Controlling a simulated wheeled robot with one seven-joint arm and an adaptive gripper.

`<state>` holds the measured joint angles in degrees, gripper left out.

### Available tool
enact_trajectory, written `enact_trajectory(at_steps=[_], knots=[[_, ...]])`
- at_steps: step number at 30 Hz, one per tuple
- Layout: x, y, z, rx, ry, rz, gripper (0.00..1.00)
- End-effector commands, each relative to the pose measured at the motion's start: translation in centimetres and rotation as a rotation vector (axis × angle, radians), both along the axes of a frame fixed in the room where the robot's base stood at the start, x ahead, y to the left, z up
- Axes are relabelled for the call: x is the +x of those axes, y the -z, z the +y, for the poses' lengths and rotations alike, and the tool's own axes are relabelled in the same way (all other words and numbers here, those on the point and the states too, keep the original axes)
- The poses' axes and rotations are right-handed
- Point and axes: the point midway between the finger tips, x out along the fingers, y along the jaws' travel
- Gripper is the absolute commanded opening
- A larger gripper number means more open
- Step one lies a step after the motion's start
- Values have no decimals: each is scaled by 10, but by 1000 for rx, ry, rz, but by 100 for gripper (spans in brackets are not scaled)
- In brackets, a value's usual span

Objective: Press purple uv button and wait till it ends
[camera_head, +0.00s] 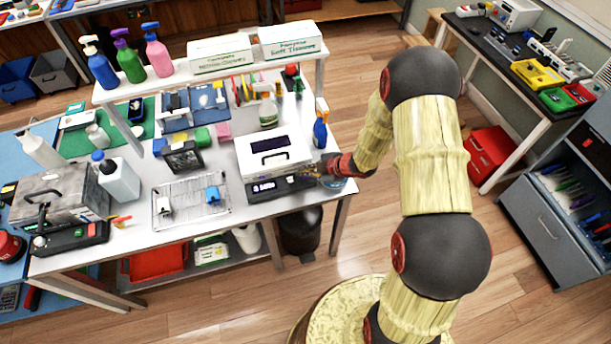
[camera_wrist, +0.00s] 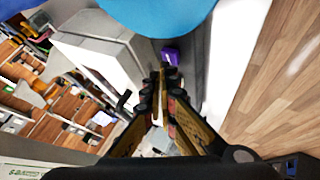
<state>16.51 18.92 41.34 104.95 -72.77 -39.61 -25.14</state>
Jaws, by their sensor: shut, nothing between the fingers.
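My gripper (camera_head: 316,170) is at the panel's right end. In the wrist view its fingers (camera_wrist: 164,80) are together and empty, pointing at the dark panel strip. The purple button (camera_wrist: 171,56) shows just beyond the fingertips there. I cannot tell whether they touch it. In the head view the gripper covers that end of the panel.
A blue round thing (camera_wrist: 165,14) lies close past the button. A blue spray bottle (camera_head: 320,130) stands behind my gripper. A wire rack (camera_head: 183,205) lies left of the panel, and a dark bin (camera_head: 300,230) is below the table edge.

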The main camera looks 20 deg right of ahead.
Motion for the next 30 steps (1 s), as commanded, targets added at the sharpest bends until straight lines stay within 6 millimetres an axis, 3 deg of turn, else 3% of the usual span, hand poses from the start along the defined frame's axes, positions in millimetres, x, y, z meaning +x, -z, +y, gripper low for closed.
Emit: enact_trajectory(at_steps=[30], knots=[[0,7,0,0,0,0,0]])
